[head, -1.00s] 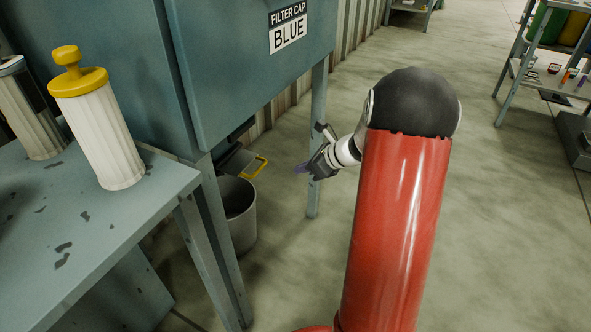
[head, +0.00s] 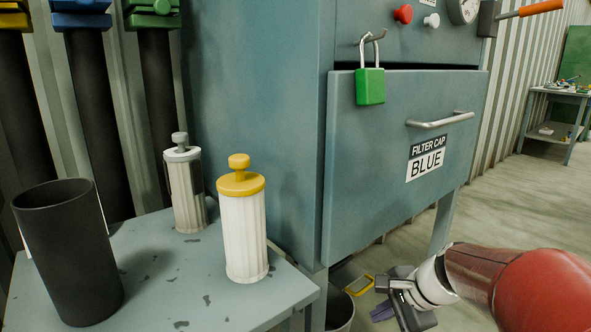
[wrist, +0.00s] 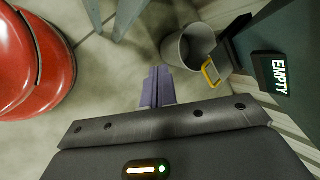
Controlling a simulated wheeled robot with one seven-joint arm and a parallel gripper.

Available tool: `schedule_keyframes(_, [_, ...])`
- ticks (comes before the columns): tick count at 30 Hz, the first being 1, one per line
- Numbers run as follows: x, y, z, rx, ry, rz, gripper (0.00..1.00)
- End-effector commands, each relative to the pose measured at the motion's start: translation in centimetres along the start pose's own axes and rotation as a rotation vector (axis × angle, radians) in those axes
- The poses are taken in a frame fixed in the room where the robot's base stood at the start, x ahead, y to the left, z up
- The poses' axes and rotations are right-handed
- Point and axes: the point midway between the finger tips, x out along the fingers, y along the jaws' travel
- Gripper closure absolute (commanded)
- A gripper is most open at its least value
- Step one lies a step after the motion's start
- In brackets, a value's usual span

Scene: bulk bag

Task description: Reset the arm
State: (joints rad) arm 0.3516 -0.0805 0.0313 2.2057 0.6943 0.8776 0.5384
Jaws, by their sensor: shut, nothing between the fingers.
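My gripper (head: 384,311) is at the lower right of the head view, low beside the machine cabinet. Its purple fingers are together with nothing between them; in the wrist view the shut fingers (wrist: 157,87) point over bare floor. My red arm link (head: 545,290) comes in from the right edge. The fingers are apart from the grey bin (wrist: 187,48) and from the yellow-framed handle (wrist: 211,72) next to it.
The cabinet drawer (head: 400,150) labelled FILTER CAP BLUE is above my gripper. A green padlock (head: 370,87) hangs by it. A side table (head: 190,290) holds a yellow-capped filter (head: 243,235), a grey-capped filter (head: 186,190) and a black cylinder (head: 68,255). Floor at right is open.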

Motion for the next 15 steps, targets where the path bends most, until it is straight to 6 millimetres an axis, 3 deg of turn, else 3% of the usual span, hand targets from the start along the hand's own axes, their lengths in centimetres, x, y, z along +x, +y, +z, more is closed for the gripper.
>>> schedule_keyframes(1, [-1.2, 1.1, 2.2, -0.161, 0.032, 0.024, 1.00])
schedule_keyframes(6, [-4.7, 5.7, 6.6, -0.679, 0.145, 0.127, 1.00])
schedule_keyframes(12, [-7.6, 10.1, 8.5, -1.146, 0.269, 0.231, 1.00])
schedule_keyframes(15, [-8.3, 11.3, 8.7, -1.279, 0.309, 0.266, 1.00])
